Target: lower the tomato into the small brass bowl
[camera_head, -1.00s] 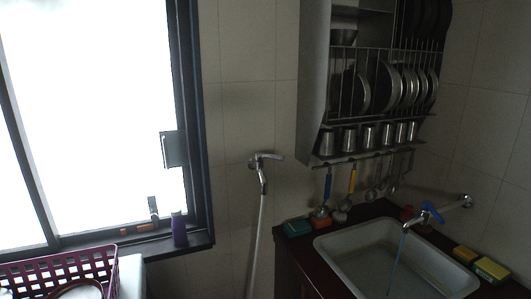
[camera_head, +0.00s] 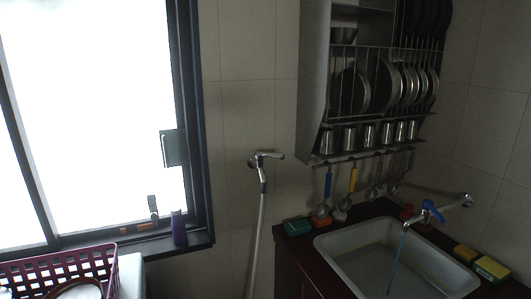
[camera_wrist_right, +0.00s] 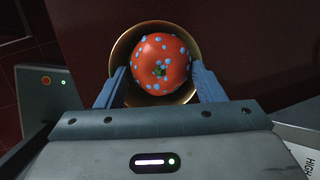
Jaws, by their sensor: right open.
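A red tomato (camera_wrist_right: 160,50) with light blue dots shows in the right wrist view, its green stem mark facing the camera. The small brass bowl (camera_wrist_right: 120,48) surrounds it on all visible sides, and the tomato appears to sit within its rim. My right gripper (camera_wrist_right: 159,72) is open, with its two blue-grey fingers apart on either side of the tomato. The fingertips overlap the bowl's left and right rim in the picture; I cannot tell whether they touch it. The bowl's underside is hidden. Neither tomato, bowl nor either gripper shows in the head view.
A dark reddish surface (camera_wrist_right: 255,50) lies around the bowl. The head view shows a sink (camera_head: 395,262) with a running tap (camera_head: 430,211), a dish rack (camera_head: 375,85) on the wall, a purple basket (camera_head: 100,262) at lower left and a window (camera_head: 90,110).

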